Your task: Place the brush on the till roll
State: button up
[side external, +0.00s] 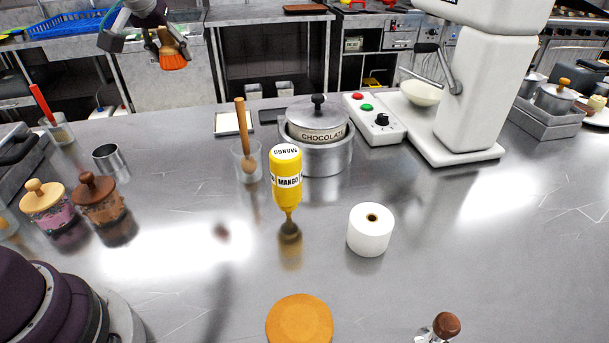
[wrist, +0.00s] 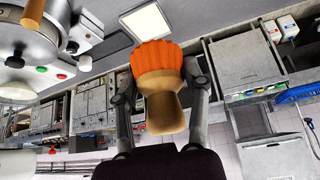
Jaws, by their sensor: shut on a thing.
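The brush (wrist: 158,85) has a wooden handle and orange bristles. My gripper (side external: 164,42) is shut on the brush and holds it high above the far left of the counter in the side external view, bristles pointing down. In the wrist view my gripper's fingers (wrist: 160,90) sit on both sides of the brush. The till roll (side external: 371,230) is a white upright cylinder with a dark hole in its top. It stands on the steel counter right of centre, well away from my gripper. I cannot make out the till roll in the wrist view.
A yellow mango bottle (side external: 287,182) stands left of the till roll. Behind it are a chocolate pot (side external: 318,135) and a glass with a wooden stick (side external: 246,160). An orange disc (side external: 299,320) lies in front. A white mixer (side external: 470,90) stands back right. Counter right of the roll is clear.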

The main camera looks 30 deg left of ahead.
jog(key=s+d+m+h, duration=0.2)
jog(key=d+m, duration=0.1)
jog(key=d, duration=0.5)
jog(key=s+d+m+t+h, duration=0.15)
jog(key=d+m, duration=0.25)
jog(key=d, duration=0.5)
jog(key=s+d+m+g+h, duration=0.1)
jog(key=s+d+m+h, duration=0.15)
jog(key=d, duration=0.55)
jog(key=s+d+m+h, duration=0.1)
jog(key=s+d+m, duration=0.4)
jog(key=s+d, duration=0.2)
send_over(382, 214)
jog(key=s+a, duration=0.1)
jog(key=s, duration=0.1)
jog(key=shift+n, duration=0.35)
notch_tip(382, 214, down, 13)
jog(key=shift+w+a+f, duration=0.1)
jog(key=shift+a, duration=0.05)
jog(key=shift+w+f, duration=0.15)
jog(key=shift+f, duration=1.55)
jog(key=shift+f, duration=0.15)
jog(key=o, duration=1.1)
jog(key=shift+o, duration=0.2)
